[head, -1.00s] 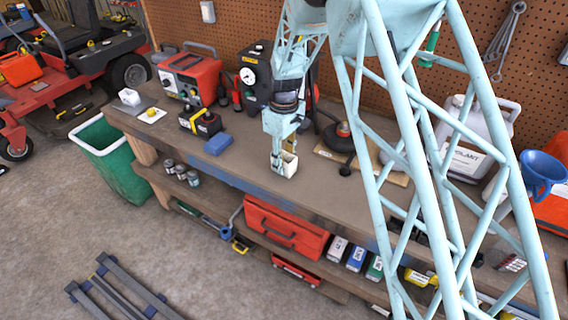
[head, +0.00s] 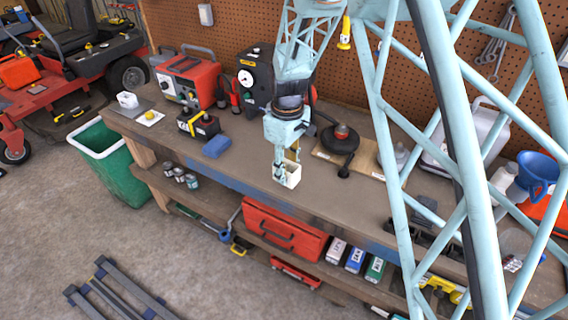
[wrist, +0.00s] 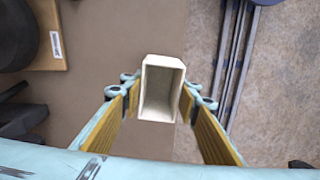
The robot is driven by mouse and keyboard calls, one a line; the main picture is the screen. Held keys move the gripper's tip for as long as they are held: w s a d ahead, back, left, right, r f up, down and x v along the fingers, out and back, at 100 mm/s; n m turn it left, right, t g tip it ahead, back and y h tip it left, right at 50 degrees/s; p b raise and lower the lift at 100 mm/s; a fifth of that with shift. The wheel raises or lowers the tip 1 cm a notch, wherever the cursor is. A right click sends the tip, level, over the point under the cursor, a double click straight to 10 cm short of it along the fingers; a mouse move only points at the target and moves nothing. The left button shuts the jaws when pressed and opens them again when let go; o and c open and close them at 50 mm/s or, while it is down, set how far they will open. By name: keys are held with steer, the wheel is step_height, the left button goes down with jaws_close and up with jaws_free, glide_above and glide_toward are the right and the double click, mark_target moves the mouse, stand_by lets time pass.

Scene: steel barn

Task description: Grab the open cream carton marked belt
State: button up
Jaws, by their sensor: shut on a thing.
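The open cream carton (head: 291,176) is at my gripper (head: 286,162), over the front part of the workbench. In the wrist view, the carton (wrist: 161,62) shows its open top and hollow inside, with no contents visible. My gripper (wrist: 160,98) has one yellow-padded finger on each side of it and is shut on it. The carton looks roughly upright. I cannot tell whether its base touches the bench, and no marking on it is readable.
The workbench (head: 225,168) is bare around the carton. A blue block (head: 216,146) and a black-yellow box (head: 199,125) lie to the left, a round black tool (head: 340,139) to the right. A red toolbox (head: 284,229) and small labelled cartons (head: 355,259) sit on the lower shelf.

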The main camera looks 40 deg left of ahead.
steer(key=s+d, duration=0.6)
steer(key=shift+d+r, duration=0.35)
steer(key=shift+r, duration=0.05)
